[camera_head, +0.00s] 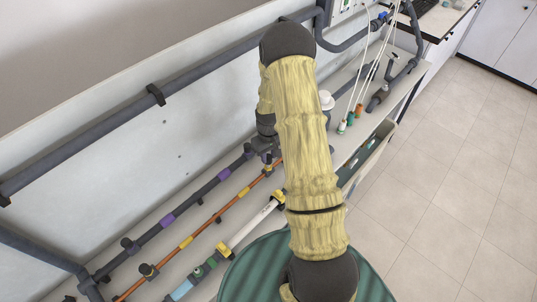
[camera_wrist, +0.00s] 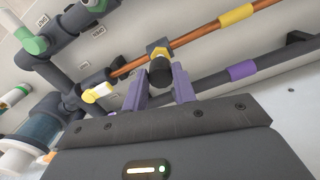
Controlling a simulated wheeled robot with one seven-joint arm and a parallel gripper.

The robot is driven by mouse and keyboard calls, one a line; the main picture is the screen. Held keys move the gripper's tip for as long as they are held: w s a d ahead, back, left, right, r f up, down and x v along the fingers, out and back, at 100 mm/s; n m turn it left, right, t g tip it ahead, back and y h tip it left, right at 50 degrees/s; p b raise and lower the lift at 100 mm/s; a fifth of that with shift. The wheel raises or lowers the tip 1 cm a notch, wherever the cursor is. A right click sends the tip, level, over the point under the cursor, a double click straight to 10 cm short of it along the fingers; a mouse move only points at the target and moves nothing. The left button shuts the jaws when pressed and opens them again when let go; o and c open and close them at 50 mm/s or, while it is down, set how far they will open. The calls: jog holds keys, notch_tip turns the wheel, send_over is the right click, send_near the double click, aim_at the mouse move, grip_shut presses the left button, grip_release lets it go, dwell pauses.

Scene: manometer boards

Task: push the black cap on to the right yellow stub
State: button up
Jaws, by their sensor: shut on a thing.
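In the wrist view, my gripper (camera_wrist: 160,82) has its two purple fingers closed around the black cap (camera_wrist: 160,72). The cap's round dark end faces the camera. A yellow fitting (camera_wrist: 158,51) on the copper pipe shows just beyond the cap, in line with it. I cannot tell whether the cap touches it or sits over a stub there. Another yellow stub (camera_wrist: 97,92) with a pale end stands uncovered to the left, near the pipe's end. In the head view, my arm hides most of the gripper and the cap.
The copper pipe (camera_head: 206,226) with yellow bands runs along the board beside a dark grey pipe (camera_head: 203,192) with purple bands. A white pipe (camera_head: 252,225) lies in front. Dark fittings (camera_wrist: 60,60) crowd the wrist view's left. Open tiled floor (camera_head: 450,180) lies to the right.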

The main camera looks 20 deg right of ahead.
aim_at(269, 157)
jog(key=shift+f, duration=0.35)
jog(key=shift+s+f+b, duration=0.15)
jog(key=shift+b, duration=0.2)
jog(key=shift+f+b, duration=0.7)
jog(key=shift+f, duration=0.35)
jog(key=shift+r, duration=0.1)
dwell(0.3)
jog(key=o, duration=1)
notch_tip(269, 157, up, 17)
jog(key=b, duration=0.2)
jog(key=shift+r, duration=0.2)
jog(key=shift+w, duration=0.2)
